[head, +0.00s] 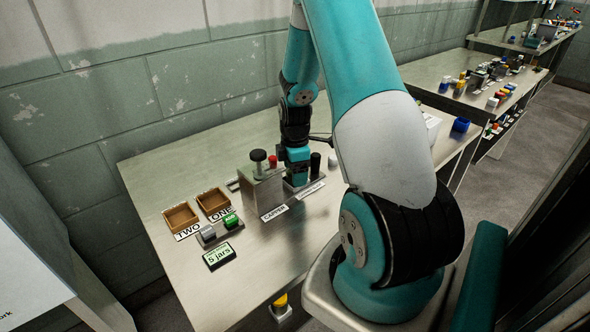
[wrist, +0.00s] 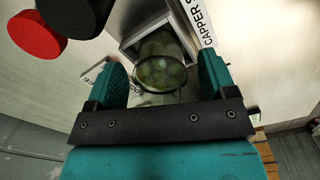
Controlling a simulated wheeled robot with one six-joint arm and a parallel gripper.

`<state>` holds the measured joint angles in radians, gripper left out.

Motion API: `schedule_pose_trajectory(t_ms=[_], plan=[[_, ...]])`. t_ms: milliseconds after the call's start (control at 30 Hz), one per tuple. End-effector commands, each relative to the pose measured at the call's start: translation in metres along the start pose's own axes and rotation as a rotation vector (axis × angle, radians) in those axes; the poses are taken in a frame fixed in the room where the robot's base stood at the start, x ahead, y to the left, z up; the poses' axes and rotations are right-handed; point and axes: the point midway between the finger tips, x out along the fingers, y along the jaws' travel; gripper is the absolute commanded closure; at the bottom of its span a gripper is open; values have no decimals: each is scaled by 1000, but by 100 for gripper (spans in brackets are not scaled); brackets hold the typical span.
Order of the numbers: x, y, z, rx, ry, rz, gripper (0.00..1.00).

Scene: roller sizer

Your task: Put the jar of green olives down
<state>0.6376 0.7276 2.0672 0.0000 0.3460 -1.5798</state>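The jar of green olives (wrist: 160,74) shows in the wrist view, seen from above with its round rim toward the camera. It is at a square metal frame (wrist: 130,46) beside a label (wrist: 208,22) reading "CAPPER S", cut off at the edge. My gripper (wrist: 163,78) has one finger on each side of the jar, with a narrow gap on both sides, so it looks open. I cannot tell how deep the jar sits in the frame. In the head view my gripper (head: 296,168) is low beside the metal capper block (head: 263,191); the jar is hidden there.
A black post (head: 315,165) and a white round thing (head: 333,160) stand close right of my gripper. Wooden trays labelled TWO (head: 181,217) and ONE (head: 213,202) lie left, near a "5 jars" sign (head: 219,256). The table's front middle is clear.

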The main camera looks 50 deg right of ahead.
Motion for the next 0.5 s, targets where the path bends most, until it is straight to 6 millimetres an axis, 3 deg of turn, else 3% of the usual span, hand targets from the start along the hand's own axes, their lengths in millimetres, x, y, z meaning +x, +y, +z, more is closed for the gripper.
schedule_pose_trajectory(t_ms=[300,500], plan=[[-7,0,0,0,0,1,23],[-43,2,0,0,0,7,23]])
